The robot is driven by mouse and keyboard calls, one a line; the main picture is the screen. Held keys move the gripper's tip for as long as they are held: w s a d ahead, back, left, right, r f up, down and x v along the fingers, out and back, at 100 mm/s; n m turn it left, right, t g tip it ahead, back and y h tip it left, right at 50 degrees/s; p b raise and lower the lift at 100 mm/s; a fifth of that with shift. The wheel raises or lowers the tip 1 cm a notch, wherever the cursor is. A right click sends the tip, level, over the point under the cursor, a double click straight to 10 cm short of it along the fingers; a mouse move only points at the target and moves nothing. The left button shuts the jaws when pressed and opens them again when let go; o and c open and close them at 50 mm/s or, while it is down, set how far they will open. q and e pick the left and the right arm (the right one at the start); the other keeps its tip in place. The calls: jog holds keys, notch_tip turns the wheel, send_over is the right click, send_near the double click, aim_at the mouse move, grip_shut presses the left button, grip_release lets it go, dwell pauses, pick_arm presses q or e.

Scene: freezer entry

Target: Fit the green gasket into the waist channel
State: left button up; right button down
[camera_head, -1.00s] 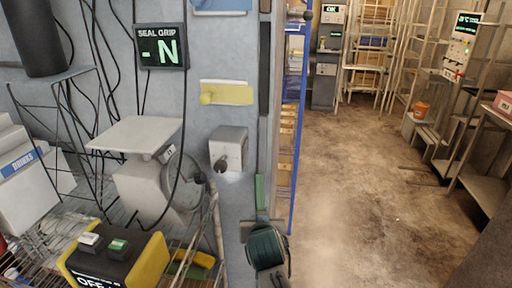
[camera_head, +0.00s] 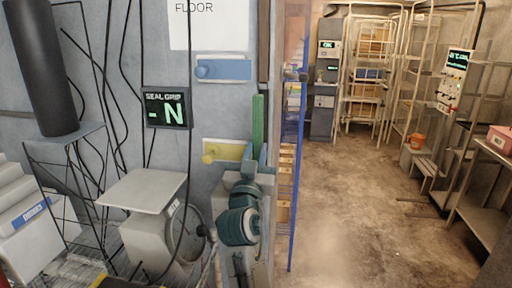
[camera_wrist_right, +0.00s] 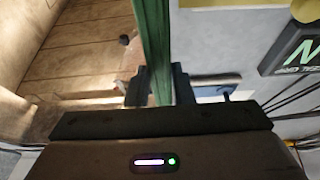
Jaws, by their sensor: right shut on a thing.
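The green gasket (camera_head: 257,122) is a long thin upright strip beside the grey wall's right edge, in front of the door frame. My right gripper (camera_head: 256,164) is shut on its lower part. In the right wrist view the gasket (camera_wrist_right: 152,35) runs upward between the two dark fingers (camera_wrist_right: 159,86). A dark vertical strip (camera_head: 264,45) lies on the wall edge above the gasket. I cannot tell whether it is the waist channel, or whether the gasket touches the frame. My left gripper is not in view.
A blue plate (camera_head: 222,69) and a yellow plate (camera_head: 225,151) with knobs sit on the wall left of the gasket. A display (camera_head: 166,108) reads "SEAL GRIP -N".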

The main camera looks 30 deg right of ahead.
aim_at(257, 156)
dwell(0.3)
jog(key=shift+f+b, duration=0.35)
jog(key=shift+b, duration=0.3)
jog(key=shift+w+d+r, duration=0.1)
jog(key=shift+w+d, duration=0.2)
jog(key=shift+w, duration=0.15)
jog(key=shift+w+d+b, duration=0.75)
jog(key=shift+w+d, duration=0.1)
jog(key=shift+w, duration=0.25)
jog(key=shift+b, duration=0.8)
jog(key=shift+w+d+r+b, duration=0.1)
jog(key=shift+w+d+b, duration=0.4)
jog(key=shift+w, duration=0.2)
jog(key=shift+w+d+b, duration=0.35)
jog(key=shift+w+d, duration=0.25)
jog(key=shift+w, duration=0.1)
dwell(0.7)
jog(key=c, duration=0.6)
grip_release()
